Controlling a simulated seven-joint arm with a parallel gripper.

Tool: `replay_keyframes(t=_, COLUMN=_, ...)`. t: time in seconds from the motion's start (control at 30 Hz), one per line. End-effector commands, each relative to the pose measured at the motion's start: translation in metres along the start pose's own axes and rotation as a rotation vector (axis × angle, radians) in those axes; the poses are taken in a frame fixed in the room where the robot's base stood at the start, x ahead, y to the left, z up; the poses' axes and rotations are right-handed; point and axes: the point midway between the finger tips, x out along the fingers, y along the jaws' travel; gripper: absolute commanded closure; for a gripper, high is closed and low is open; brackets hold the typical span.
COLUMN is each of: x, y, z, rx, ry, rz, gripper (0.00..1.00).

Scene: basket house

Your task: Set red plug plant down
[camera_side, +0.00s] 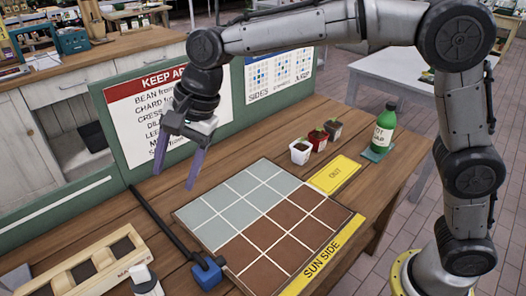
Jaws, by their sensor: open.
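A small red pot with a plant (317,139) stands upright on the wooden table, between a white pot (300,152) and a dark pot (334,129), just behind the yellow OUT card (336,174). My gripper (174,179) is open and empty, with its two purple fingers pointing down. It hangs in front of the green board, to the left of the pots and well apart from them. A grid board (262,220) lies on the table, with grey-blue cells at the back left and brown cells at the front right. All its cells look empty.
A green bottle (382,128) stands on a teal mat to the right of the pots. A green sign board (140,160) rises along the table's back. A black rod with a blue block (207,272) lies left of the grid. A wooden tray (85,265) sits front left.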

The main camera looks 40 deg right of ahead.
Motion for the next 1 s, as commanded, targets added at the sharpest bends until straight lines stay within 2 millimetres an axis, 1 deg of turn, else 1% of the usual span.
replay_keyframes(t=0.03, x=-0.025, y=0.017, z=-0.017, rx=-0.057, ry=0.024, rz=-0.017, gripper=0.34)
replay_keyframes(t=0.07, x=-0.036, y=0.027, z=-0.025, rx=-0.099, ry=0.039, rz=-0.023, gripper=0.34)
replay_keyframes(t=0.1, x=-0.051, y=0.042, z=-0.036, rx=-0.156, ry=0.060, rz=-0.029, gripper=0.34)
replay_keyframes(t=0.17, x=-0.072, y=0.066, z=-0.050, rx=-0.238, ry=0.091, rz=-0.035, gripper=0.34)
replay_keyframes(t=0.2, x=-0.084, y=0.082, z=-0.058, rx=-0.295, ry=0.113, rz=-0.038, gripper=0.34)
replay_keyframes(t=0.27, x=-0.101, y=0.109, z=-0.070, rx=-0.377, ry=0.147, rz=-0.038, gripper=0.34)
replay_keyframes(t=0.3, x=-0.111, y=0.127, z=-0.076, rx=-0.433, ry=0.170, rz=-0.036, gripper=0.34)
replay_keyframes(t=0.37, x=-0.123, y=0.156, z=-0.084, rx=-0.516, ry=0.204, rz=-0.028, gripper=0.34)
replay_keyframes(t=0.4, x=-0.130, y=0.175, z=-0.088, rx=-0.571, ry=0.227, rz=-0.021, gripper=0.34)
replay_keyframes(t=0.47, x=-0.137, y=0.205, z=-0.093, rx=-0.654, ry=0.261, rz=-0.005, gripper=0.34)
replay_keyframes(t=0.5, x=-0.141, y=0.225, z=-0.096, rx=-0.708, ry=0.283, rz=0.007, gripper=0.34)
replay_keyframes(t=0.53, x=-0.143, y=0.239, z=-0.097, rx=-0.749, ry=0.299, rz=0.017, gripper=0.34)
replay_keyframes(t=0.6, x=-0.144, y=0.271, z=-0.099, rx=-0.838, ry=0.333, rz=0.045, gripper=0.34)
replay_keyframes(t=0.7, x=-0.142, y=0.309, z=-0.100, rx=-0.948, ry=0.373, rz=0.085, gripper=0.34)
replay_keyframes(t=0.8, x=-0.138, y=0.336, z=-0.100, rx=-1.027, ry=0.396, rz=0.118, gripper=0.34)
replay_keyframes(t=0.83, x=-0.136, y=0.341, z=-0.100, rx=-1.045, ry=0.401, rz=0.127, gripper=0.34)
replay_keyframes(t=0.9, x=-0.134, y=0.350, z=-0.099, rx=-1.076, ry=0.409, rz=0.141, gripper=0.34)
replay_keyframes(t=1.0, x=-0.132, y=0.356, z=-0.099, rx=-1.095, ry=0.413, rz=0.151, gripper=0.34)
